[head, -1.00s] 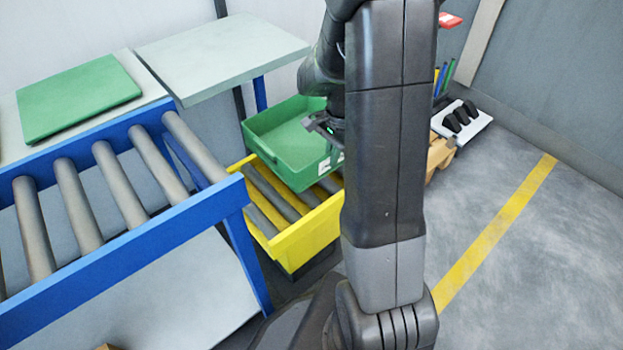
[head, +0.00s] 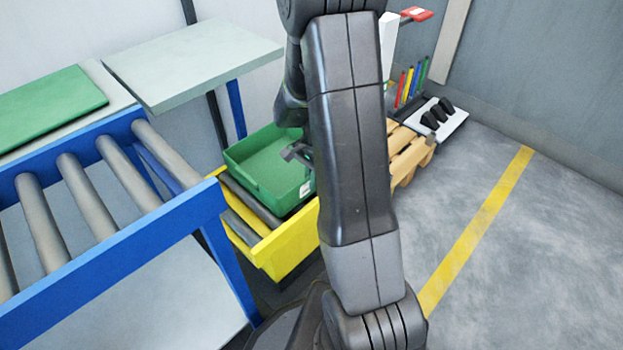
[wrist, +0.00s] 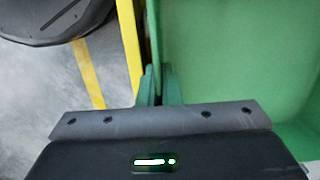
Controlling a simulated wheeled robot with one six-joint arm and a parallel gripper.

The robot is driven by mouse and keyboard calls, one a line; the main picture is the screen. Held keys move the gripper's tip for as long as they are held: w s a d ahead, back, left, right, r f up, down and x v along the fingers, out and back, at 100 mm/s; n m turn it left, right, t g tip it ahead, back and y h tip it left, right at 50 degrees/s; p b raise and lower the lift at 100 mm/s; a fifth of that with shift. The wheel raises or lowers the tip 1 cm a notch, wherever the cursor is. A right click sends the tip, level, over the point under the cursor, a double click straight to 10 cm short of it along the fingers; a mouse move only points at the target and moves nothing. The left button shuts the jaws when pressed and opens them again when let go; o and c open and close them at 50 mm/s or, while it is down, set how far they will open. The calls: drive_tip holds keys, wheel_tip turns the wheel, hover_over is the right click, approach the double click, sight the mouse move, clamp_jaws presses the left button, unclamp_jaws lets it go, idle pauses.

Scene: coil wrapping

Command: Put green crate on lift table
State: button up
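The green crate (head: 262,163) is an open, empty-looking bin over the back part of the yellow lift table (head: 290,245). Its base is low against the table's rollers, but I cannot tell whether it rests on them. My gripper (head: 300,154) is at the crate's right wall, partly hidden behind my arm. In the wrist view, the fingers of my gripper (wrist: 158,85) straddle the wall of the green crate (wrist: 225,60). The yellow edge of the lift table (wrist: 130,40) shows to the left of the fingers.
A blue roller conveyor (head: 130,245) stands at the left, close to the lift table. A grey-topped table (head: 190,62) and a green panel (head: 45,105) are behind. A wooden pallet (head: 408,155) lies to the right. The floor beyond the yellow line (head: 480,225) is clear.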

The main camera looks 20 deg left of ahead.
drive_tip(key=o, duration=0.4)
drive_tip(key=shift+o, duration=0.2)
drive_tip(key=shift+r, duration=0.1)
wheel_tip(320, 180, up, 12)
drive_tip(key=w+p, duration=0.1)
drive_tip(key=p, duration=0.3)
drive_tip(key=shift+w+d, duration=0.15)
drive_tip(key=shift+d, duration=0.15)
